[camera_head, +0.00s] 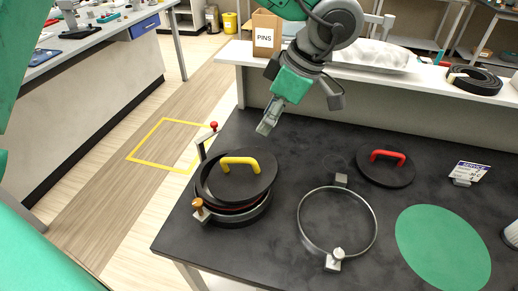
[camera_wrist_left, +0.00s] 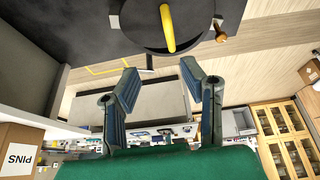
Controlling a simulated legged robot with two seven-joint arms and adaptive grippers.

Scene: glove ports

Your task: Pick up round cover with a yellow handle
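The round black cover (camera_head: 259,186) with a yellow handle (camera_head: 240,162) rests, seemingly a little tilted, on a round black port (camera_head: 222,218) with a reddish band at the left of the dark table. My left gripper (camera_head: 267,124) is above the table, behind and slightly right of the cover, apart from it. In the left wrist view its two fingers (camera_wrist_left: 160,69) are spread and empty. The cover (camera_wrist_left: 190,34) and yellow handle (camera_wrist_left: 167,28) show at the top there, beyond the fingertips. My right gripper is not in view.
A metal ring clamp (camera_head: 376,226) lies open right of the port. A second black cover with a red handle (camera_head: 388,155) lies behind it. A green disc (camera_head: 443,248) is at right. A knob (camera_head: 198,206) and a red-topped post (camera_head: 213,127) stand beside the port. A PINS box (camera_head: 265,36) stands on the shelf.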

